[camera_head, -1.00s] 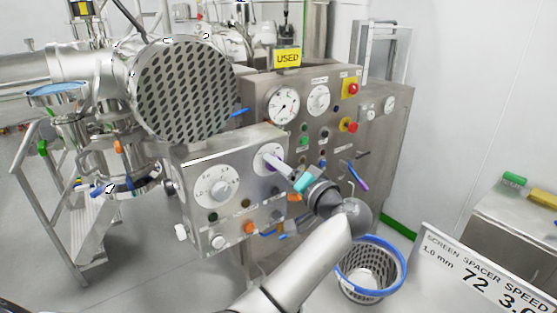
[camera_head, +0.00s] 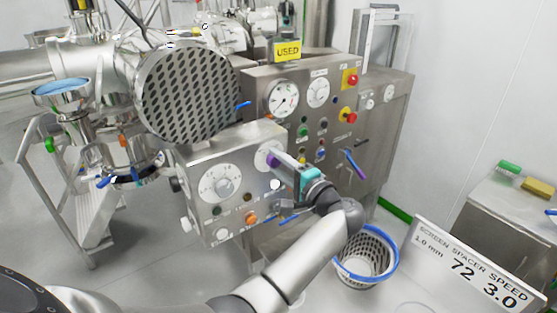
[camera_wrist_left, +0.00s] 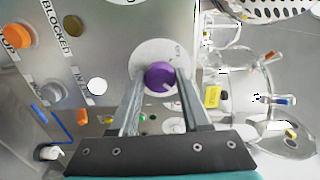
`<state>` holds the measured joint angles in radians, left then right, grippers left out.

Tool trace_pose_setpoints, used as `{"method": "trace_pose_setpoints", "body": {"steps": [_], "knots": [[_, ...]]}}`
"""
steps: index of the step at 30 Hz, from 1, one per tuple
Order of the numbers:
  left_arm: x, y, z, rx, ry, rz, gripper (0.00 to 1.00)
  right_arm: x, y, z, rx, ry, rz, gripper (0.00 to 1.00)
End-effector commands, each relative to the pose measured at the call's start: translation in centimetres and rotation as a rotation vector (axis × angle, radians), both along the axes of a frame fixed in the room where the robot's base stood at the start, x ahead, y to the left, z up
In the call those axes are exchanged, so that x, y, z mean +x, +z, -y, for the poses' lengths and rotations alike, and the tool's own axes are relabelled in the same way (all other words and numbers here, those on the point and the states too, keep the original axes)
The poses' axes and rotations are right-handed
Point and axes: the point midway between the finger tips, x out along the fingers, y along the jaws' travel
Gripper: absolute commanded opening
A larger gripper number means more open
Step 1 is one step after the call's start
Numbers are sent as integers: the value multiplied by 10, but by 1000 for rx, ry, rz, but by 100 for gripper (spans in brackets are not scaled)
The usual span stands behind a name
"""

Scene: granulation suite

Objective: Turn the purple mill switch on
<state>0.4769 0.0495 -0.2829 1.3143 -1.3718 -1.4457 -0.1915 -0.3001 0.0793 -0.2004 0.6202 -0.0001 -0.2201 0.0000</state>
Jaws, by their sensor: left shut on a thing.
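The purple mill switch (camera_head: 272,160) is a round knob on a white dial, on the front of the steel control box (camera_head: 202,159). In the left wrist view the purple knob (camera_wrist_left: 160,75) sits between my two finger tips, with a pale mark on its face. My left gripper (camera_head: 277,161), with a teal body, reaches it from the right and is shut on it. The fingers (camera_wrist_left: 162,82) also show in the wrist view, one on each side of the knob. They hide part of the dial and its lettering. My right gripper is not in view.
A larger white dial (camera_head: 218,185) is left of the switch, with an orange button (camera_head: 250,218) below. The taller panel (camera_head: 330,110) behind carries gauges and red stop buttons. A basket with a blue rim (camera_head: 367,258) stands below my arm. A sign (camera_head: 475,262) is at the right.

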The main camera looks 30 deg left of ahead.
Motion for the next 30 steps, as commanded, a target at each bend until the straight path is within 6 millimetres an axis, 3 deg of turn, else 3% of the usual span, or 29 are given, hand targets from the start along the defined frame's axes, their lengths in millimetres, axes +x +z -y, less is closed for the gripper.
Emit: {"method": "trace_pose_setpoints", "body": {"steps": [15,16,23,30], "knots": [[0,0,0,7,0,-18,0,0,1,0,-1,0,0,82],[0,0,0,7,0,-18,50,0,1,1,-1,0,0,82],[0,0,0,6,0,-16,76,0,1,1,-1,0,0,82],[0,0,0,6,0,-15,77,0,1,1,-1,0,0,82]]}}
